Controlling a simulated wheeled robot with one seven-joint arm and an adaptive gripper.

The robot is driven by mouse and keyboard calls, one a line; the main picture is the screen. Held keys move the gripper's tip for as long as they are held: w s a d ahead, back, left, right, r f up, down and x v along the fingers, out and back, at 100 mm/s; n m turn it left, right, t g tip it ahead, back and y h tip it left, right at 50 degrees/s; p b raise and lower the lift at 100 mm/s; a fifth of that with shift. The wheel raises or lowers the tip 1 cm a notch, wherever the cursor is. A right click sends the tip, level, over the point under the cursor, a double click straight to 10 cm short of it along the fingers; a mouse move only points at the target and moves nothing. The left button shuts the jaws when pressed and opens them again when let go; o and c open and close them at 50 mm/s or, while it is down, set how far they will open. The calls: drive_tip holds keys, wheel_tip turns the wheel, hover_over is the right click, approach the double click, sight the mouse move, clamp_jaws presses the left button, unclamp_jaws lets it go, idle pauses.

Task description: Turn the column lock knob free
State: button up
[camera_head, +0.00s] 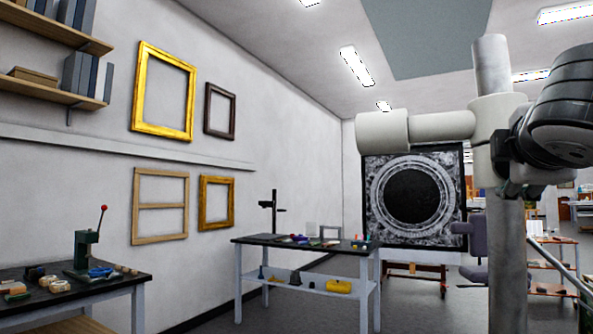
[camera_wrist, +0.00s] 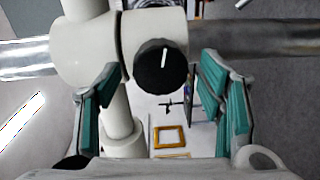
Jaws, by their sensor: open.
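The column lock knob (camera_wrist: 154,67) is a round black knob with a white line, on a white collar (camera_wrist: 88,48) in the wrist view. The line points nearly straight up in that picture. My gripper (camera_wrist: 160,84) is open, with one teal-padded finger on each side of the knob and a gap at both sides. In the head view the collar (camera_head: 497,112) sits on an upright metal column (camera_head: 507,255) at right, with a white side arm (camera_head: 415,128). My gripper (camera_head: 508,165) is at the collar's right side there, and I cannot make out the knob.
A dark-topped table (camera_head: 305,243) with small items stands mid-room. A workbench (camera_head: 70,300) with a red-knobbed press is at lower left. Frames hang on the left wall. A dark panel with a ring pattern (camera_head: 375,165) stands behind the column.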

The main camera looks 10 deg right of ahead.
drive_tip(key=v, duration=1.1)
drive_tip(key=shift+f, duration=0.2)
wheel_tip(320, 180, down, 20)
drive_tip(key=s+a+m+g+y, duration=0.1)
drive_tip(key=m+g+y, duration=0.3)
drive_tip(key=m+g, duration=0.15)
drive_tip(key=s+a+f+m+g+y, duration=0.2)
drive_tip(key=s+a+f+g+y, duration=0.25)
drive_tip(key=f, duration=0.45)
drive_tip(key=s+a+f+m+g+y, duration=0.1)
drive_tip(key=s+a+f+m+g, duration=0.2)
drive_tip(key=s+a+f, duration=0.35)
wheel_tip(320, 180, up, 16)
drive_tip(key=t+p, duration=0.3)
drive_tip(key=p, duration=1.4)
drive_tip(key=shift+s+f, duration=0.15)
drive_tip(key=shift+s, duration=0.3)
